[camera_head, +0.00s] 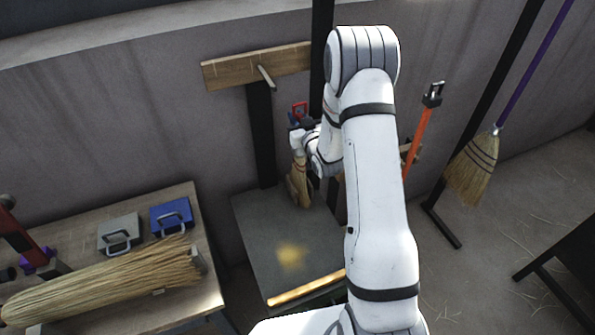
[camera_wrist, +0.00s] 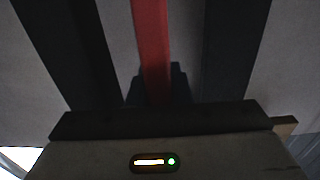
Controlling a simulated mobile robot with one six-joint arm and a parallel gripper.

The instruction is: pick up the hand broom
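The hand broom (camera_head: 300,188) is upright, with its tan bristles pointing down over the back of a dark grey platform (camera_head: 255,225). I cannot tell whether the bristle tips touch the platform. Its red handle shows in the wrist view (camera_wrist: 151,40), running down between the dark fingers. My gripper (camera_wrist: 157,88) is at the handle, with a finger close on each side, and looks shut on it. In the head view my gripper (camera_head: 303,130) is above the bristles, and my white arm partly hides that area.
A wooden rail with a peg (camera_head: 225,72) is on a black post behind. An orange-handled tool (camera_head: 416,140) and a purple-handled broom (camera_head: 473,165) stand at right.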

